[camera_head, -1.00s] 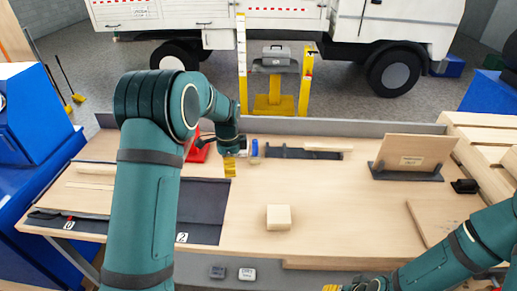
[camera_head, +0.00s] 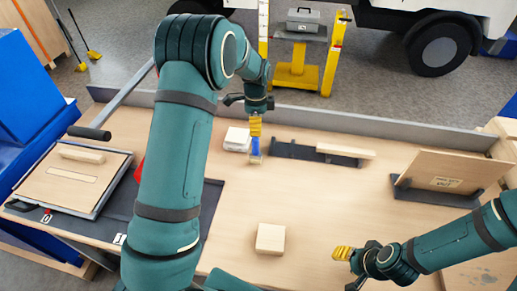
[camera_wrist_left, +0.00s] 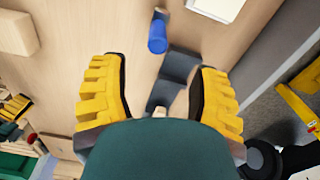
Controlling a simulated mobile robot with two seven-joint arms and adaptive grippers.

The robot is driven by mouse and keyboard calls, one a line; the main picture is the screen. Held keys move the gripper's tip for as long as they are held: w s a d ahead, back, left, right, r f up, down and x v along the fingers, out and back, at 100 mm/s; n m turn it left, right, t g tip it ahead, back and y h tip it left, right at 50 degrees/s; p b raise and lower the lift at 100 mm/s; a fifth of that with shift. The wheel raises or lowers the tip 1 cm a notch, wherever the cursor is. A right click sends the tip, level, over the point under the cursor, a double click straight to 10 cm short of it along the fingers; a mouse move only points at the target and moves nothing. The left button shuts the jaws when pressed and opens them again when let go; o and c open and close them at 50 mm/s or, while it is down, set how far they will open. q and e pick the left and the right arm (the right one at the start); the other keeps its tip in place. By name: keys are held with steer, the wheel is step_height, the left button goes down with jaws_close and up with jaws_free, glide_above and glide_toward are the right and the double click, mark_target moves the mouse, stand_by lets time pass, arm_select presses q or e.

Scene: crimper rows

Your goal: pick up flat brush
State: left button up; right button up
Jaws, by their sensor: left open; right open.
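The flat brush appears to be the blue-handled item (camera_head: 256,147) near the back of the workbench, with a pale lower end. Its blue handle also shows in the left wrist view (camera_wrist_left: 158,38), ahead of the jaws. My left gripper (camera_head: 255,125) points down just above and behind it in the head view. In the left wrist view this gripper (camera_wrist_left: 162,75) is open, with nothing between its yellow fingers. My right gripper (camera_head: 342,253) is open and empty over the front right of the bench. The brush's bristles are not clear.
A dark grey rack (camera_head: 290,151) with a wooden strip (camera_head: 345,151) lies right of the brush. A white stack (camera_head: 237,139) is close on its left. A wooden block (camera_head: 270,238) sits at the front middle. A leaning board (camera_head: 440,172) stands at right. The bench centre is clear.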

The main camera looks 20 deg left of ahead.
mark_target(255, 149)
arm_select(q)
steer(key=f, duration=1.2)
steer(key=shift+s+a, duration=0.1)
steer(key=shift+s, duration=0.15)
jaws_close()
